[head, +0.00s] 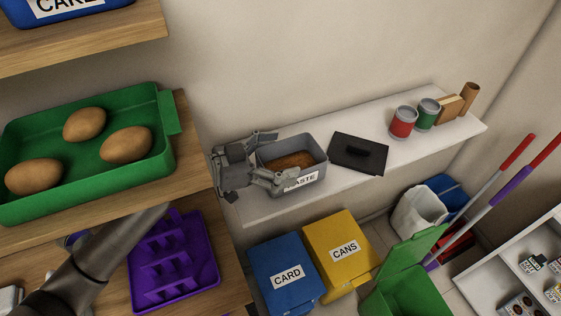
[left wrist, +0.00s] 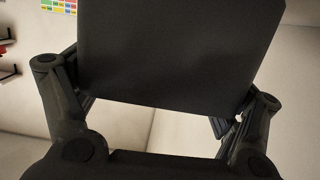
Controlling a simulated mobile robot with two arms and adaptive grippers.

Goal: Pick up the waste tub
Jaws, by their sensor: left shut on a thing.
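The waste tub (head: 316,158) is a grey open box with a white WASTE label and brown matter inside. It sits at the left part of the white shelf. My left gripper (head: 268,157) is around the tub's left end, one finger at its back side and one at its front, shut on it. In the left wrist view the dark tub wall (left wrist: 180,60) fills the space between the two fingers. I cannot tell whether the tub is touching the shelf or just above it. My right gripper is in neither view.
A dark lid (head: 345,158) with a handle lies right of the tub on the white shelf (head: 385,165). Red (head: 403,122) and green (head: 428,113) tins stand further right. Blue CARD (head: 285,262) and yellow CANS (head: 338,235) bins stand below. A green tray (head: 85,190) of potatoes is left.

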